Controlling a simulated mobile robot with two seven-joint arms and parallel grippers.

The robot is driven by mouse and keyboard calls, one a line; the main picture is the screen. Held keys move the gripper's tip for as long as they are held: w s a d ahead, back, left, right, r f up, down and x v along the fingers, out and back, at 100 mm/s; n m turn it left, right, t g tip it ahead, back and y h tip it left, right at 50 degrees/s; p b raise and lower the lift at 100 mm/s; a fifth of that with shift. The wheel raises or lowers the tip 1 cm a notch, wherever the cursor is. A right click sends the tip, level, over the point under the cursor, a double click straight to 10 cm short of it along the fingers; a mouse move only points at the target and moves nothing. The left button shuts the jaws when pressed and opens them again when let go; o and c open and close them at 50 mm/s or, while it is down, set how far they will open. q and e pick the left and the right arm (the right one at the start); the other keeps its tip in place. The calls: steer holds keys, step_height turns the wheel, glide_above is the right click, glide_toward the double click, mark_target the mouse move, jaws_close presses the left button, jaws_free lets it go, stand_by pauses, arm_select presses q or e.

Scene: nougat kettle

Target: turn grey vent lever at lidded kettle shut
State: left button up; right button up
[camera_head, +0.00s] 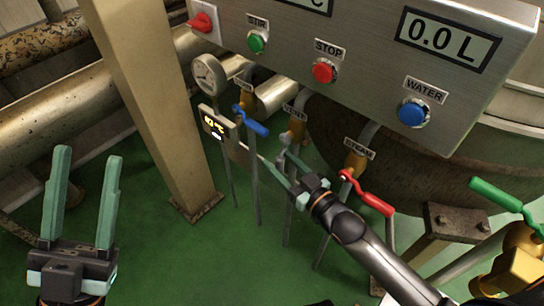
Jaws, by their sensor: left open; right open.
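The lidded kettle (425,175) is the large, dark round vessel behind the control panel at right; only part of its wall shows. In front of it, a pipe valve with a small label (295,121), hard to read, stands between the blue-lever and red-lever valves. A small grey piece (284,138) at this valve looks like the vent lever; the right gripper's fingers largely cover it. My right gripper (274,157) is open, its fingertips close to this valve; I cannot tell whether they touch it. My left gripper (88,156) is open and empty at the lower left, far from the valves.
The blue lever (251,121) is left of my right gripper, the red lever (370,196) right of it. The control panel (365,70) hangs above. A beige post (150,100) stands between my grippers. A green lever (497,194) is at far right. Green floor is open below.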

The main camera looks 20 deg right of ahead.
steer(key=shift+b+x, duration=0.35)
steer(key=shift+x, duration=1.25)
steer(key=shift+c, duration=0.4)
jaws_close()
